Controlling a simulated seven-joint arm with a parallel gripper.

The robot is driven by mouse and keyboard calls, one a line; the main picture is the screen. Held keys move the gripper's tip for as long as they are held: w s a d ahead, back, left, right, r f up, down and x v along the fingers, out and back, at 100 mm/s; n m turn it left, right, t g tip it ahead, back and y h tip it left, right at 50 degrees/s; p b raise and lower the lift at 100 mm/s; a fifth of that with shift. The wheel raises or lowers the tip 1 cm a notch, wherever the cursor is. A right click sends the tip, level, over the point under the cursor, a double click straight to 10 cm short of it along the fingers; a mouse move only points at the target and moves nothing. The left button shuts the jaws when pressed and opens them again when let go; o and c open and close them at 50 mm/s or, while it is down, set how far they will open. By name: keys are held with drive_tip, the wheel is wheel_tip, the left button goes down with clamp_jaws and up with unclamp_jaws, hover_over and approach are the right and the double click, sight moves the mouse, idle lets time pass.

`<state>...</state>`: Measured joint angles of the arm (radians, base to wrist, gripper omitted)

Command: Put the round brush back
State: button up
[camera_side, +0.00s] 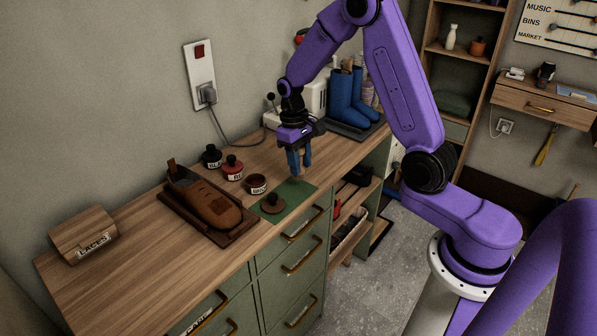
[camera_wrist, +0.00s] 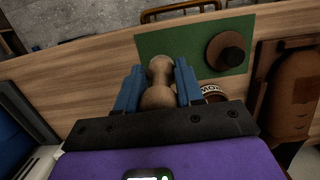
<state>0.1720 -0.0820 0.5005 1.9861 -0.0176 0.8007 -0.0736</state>
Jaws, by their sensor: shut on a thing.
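My gripper (camera_wrist: 155,85) is shut on a pale wooden, waisted thing, which looks like the round brush (camera_wrist: 160,70). Its rounded ends show between the blue fingers in the wrist view. In the side view my gripper (camera_side: 299,165) points down over the bench by the far end of the green mat (camera_side: 298,189), and the brush is mostly hidden by the fingers. I cannot tell whether it touches the bench. A brown disc with a dark knob (camera_side: 272,204), like a tin lid, lies on the mat. An open tin labelled brown (camera_side: 256,184) stands beside the mat.
A black tin (camera_side: 211,156) and a red tin (camera_side: 232,169) stand behind. A brown shoe (camera_side: 212,203) lies on a wooden tray (camera_side: 238,236). A laces box (camera_side: 83,236) sits at the left end. Blue boots (camera_side: 348,98) stand on a dark tray beyond my gripper.

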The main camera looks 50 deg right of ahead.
drive_tip(key=shift+w+f, duration=0.15)
drive_tip(key=shift+f, duration=0.1)
drive_tip(key=shift+w+f, duration=0.1)
drive_tip(key=shift+f, duration=1.5)
drive_tip(key=shift+f, duration=0.15)
drive_tip(key=o, duration=1)
drive_tip(key=shift+o, duration=0.2)
